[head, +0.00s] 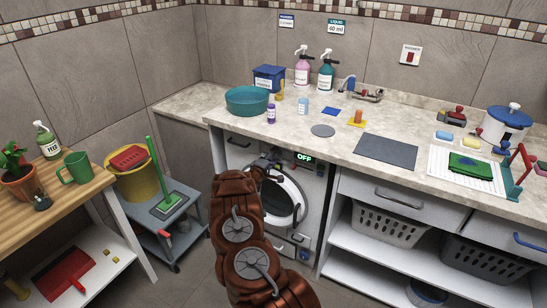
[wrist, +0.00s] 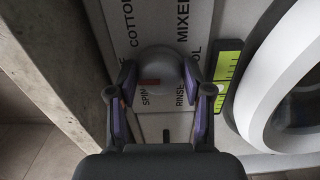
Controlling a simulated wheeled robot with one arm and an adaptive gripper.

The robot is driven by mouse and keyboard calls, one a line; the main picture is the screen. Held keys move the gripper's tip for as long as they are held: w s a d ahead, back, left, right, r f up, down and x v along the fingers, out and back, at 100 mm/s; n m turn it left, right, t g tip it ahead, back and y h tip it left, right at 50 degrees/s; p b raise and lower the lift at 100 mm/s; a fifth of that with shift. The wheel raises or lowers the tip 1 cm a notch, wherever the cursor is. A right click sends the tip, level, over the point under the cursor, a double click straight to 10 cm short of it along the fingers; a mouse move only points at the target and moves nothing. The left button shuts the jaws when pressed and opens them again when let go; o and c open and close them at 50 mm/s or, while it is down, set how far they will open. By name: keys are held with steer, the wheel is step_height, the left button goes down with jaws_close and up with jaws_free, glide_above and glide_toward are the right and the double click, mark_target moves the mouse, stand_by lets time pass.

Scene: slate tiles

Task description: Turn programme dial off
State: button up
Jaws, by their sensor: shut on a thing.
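The washing machine (head: 311,185) stands under the counter. Its display (head: 304,157) reads OFF in green. The grey round programme dial (wrist: 168,63) shows in the wrist view, with a short red mark on its lower left part. Printed words around it include COTTON, MIXED, SPIN and RINSE. My gripper (wrist: 160,84) is shut on the dial, with one purple-padded finger on each side of it. In the head view my gripper (head: 266,163) is at the upper left of the machine's front, and my arm hides the dial.
The round door (wrist: 292,85) is close to the right of my gripper, with a yellow-green strip (wrist: 227,75) between. A grey vertical edge (wrist: 55,70) stands close on the left. A trolley (head: 180,220) is left of my arm.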

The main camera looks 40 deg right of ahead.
steer(key=shift+s+d+f, duration=0.1)
steer(key=shift+s, duration=0.05)
stand_by(0.4)
steer(key=o, duration=1)
steer(key=shift+c, duration=0.2)
steer(key=shift+o, duration=1.1)
steer(key=shift+a+n, duration=0.2)
steer(key=shift+n, duration=0.1)
steer(key=v, duration=1.1)
steer(key=shift+a, duration=0.4)
